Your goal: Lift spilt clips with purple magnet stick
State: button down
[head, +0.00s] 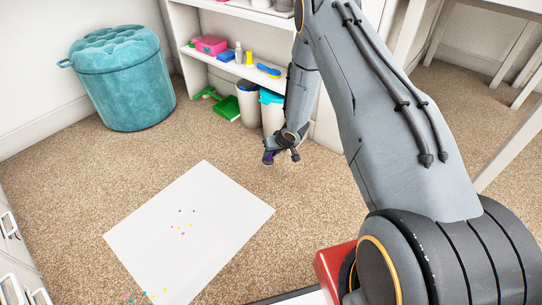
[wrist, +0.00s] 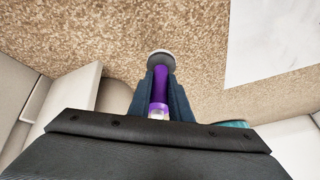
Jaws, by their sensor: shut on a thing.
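My gripper (head: 269,158) is above the carpet, to the right of the white sheet's far corner. In the head view only a small bit of purple shows at the gripper. Small coloured clips (head: 182,228) lie scattered on the white sheet (head: 140,237). More clips (head: 145,297) lie near the sheet's lower left edge. No clips show in the wrist view.
A teal pouf (head: 122,85) stands at the back left. A white shelf (head: 230,65) holds a pink box and bottles. Two bins (head: 249,105) and a green dustpan (head: 227,108) stand at its foot. White drawers (head: 14,265) line the left edge.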

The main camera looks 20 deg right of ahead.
jog(key=shift+r+p, duration=1.55)
jog(key=shift+r, duration=1.1)
